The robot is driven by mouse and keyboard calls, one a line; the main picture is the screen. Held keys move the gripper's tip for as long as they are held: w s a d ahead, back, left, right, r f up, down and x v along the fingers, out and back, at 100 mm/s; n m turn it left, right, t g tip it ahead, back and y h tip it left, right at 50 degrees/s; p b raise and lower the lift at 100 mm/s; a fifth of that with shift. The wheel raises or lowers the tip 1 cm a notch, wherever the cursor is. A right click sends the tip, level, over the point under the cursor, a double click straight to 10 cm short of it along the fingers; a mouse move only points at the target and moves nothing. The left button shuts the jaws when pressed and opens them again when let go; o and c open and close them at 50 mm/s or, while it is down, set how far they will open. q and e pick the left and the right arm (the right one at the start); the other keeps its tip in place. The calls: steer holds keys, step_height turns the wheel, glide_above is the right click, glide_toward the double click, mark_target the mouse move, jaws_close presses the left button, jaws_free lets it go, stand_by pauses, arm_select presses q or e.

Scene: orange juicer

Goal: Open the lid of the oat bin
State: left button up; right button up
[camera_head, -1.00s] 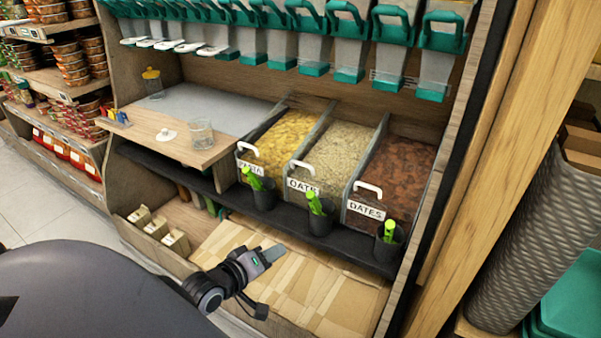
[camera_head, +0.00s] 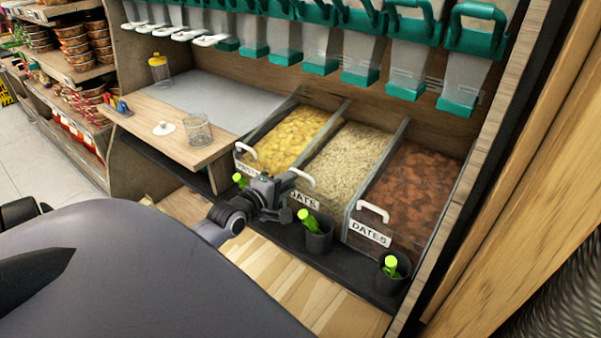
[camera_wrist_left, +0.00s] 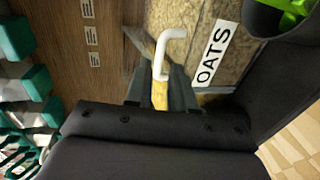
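The oat bin (camera_head: 345,160) is the middle of three bins in the head view, full of pale oats. Its clear lid looks shut. A white handle (camera_head: 302,177) stands at its front edge, above an "OATS" label (camera_head: 303,200) partly hidden by my gripper. My left gripper (camera_head: 284,182) is at this handle. In the left wrist view the white handle (camera_wrist_left: 170,40) rises just beyond the fingers, one end between them. The left gripper (camera_wrist_left: 159,75) is open, with a gap between its fingers; contact cannot be told. My right gripper is not in view.
The pasta bin (camera_head: 292,135) is on the left and the dates bin (camera_head: 408,190) on the right. Black cups with green-handled tools, such as this one (camera_head: 318,235), line the front ledge. Dispensers (camera_head: 380,60) hang above. A glass (camera_head: 197,130) stands on the wooden counter (camera_head: 165,115).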

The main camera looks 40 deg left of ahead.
mark_target(301, 175)
arm_select(q)
steer(key=shift+b+x, duration=0.45)
steer(key=shift+x, duration=1.9)
jaws_close()
